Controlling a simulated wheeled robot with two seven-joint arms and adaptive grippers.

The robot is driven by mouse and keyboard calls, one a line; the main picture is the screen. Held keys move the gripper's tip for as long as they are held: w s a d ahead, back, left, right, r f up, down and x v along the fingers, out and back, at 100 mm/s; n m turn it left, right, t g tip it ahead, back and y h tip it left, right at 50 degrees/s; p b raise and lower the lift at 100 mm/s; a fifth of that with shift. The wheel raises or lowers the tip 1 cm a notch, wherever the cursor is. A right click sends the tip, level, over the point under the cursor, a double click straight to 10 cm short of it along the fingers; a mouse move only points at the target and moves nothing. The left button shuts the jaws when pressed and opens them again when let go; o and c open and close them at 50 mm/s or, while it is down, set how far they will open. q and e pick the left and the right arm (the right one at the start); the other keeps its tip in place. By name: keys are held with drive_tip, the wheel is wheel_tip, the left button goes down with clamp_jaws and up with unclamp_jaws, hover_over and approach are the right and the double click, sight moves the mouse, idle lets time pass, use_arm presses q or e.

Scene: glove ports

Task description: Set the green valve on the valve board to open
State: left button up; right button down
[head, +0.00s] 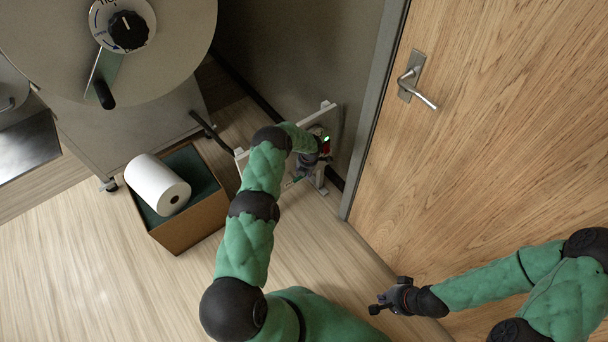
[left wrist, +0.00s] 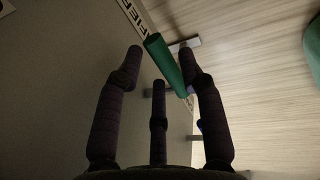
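The valve board (head: 330,108) stands on the floor between the grey wall and the wooden door, mostly hidden behind my left arm in the head view. In the left wrist view, the green valve handle (left wrist: 166,63) is a slanted bar just ahead of my left gripper (left wrist: 160,60). My left gripper is open, its fingers spread on either side of the handle, with no clear grip on it. Whether a finger touches it I cannot tell. My right gripper (head: 388,297) is apart from the board, low before the door, its fingers spread and empty.
A wooden door (head: 470,130) with a metal lever (head: 412,80) stands at the right. An open brown box (head: 190,228) holding a white roll (head: 158,184) stands on the floor left of my left arm. A grey machine with a dial (head: 128,30) is at the upper left.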

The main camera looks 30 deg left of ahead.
use_arm(q)
drive_tip(key=shift+a+f, duration=0.1)
drive_tip(key=shift+f, duration=0.25)
clamp_jaws()
